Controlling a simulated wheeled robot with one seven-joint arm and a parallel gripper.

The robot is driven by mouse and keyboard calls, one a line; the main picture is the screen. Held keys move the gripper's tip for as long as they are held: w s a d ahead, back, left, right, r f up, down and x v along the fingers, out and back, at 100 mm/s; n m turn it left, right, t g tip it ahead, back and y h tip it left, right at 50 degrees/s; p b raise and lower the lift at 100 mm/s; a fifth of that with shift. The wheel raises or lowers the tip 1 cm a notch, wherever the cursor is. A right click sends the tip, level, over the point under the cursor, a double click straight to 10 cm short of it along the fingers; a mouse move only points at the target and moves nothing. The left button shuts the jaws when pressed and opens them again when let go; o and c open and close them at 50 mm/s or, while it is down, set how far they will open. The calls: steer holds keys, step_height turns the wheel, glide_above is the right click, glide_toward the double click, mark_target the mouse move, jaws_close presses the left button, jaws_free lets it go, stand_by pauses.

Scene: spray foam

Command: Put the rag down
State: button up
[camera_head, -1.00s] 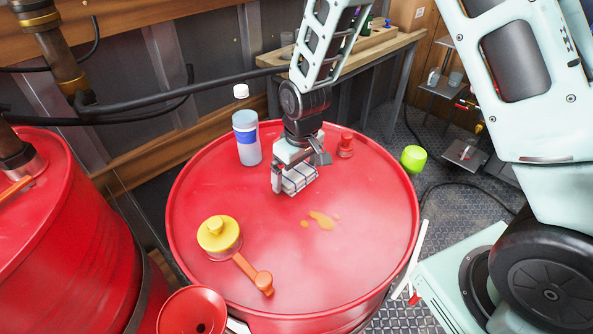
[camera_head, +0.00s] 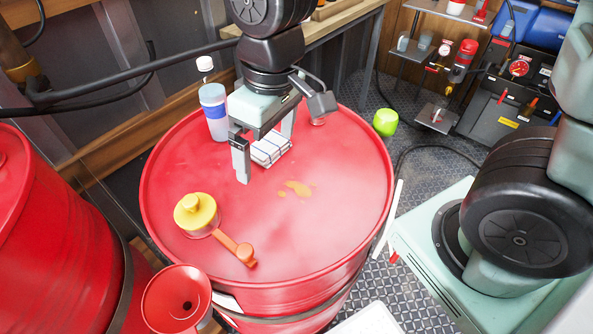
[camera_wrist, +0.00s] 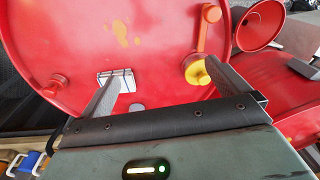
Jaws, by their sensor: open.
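The rag (camera_head: 272,148) is a small folded white cloth with dark stripes. It lies on the red drum lid (camera_head: 330,215), behind the yellow-orange spill (camera_head: 297,188). My gripper (camera_head: 264,160) is open above the lid, its fingers spread wide, and it holds nothing. In the wrist view the rag (camera_wrist: 128,76) shows beyond one fingertip, off to the left of the middle of the open jaws (camera_wrist: 162,70). The finger partly covers it there.
A red funnel (camera_head: 178,300) is in front. The lid's right side is clear.

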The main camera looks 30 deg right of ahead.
steer(key=s+n, duration=0.1)
steer(key=s, duration=0.9)
steer(key=shift+s+r+h, duration=0.2)
steer(key=shift+r+h, duration=0.1)
steer(key=shift+r, duration=0.05)
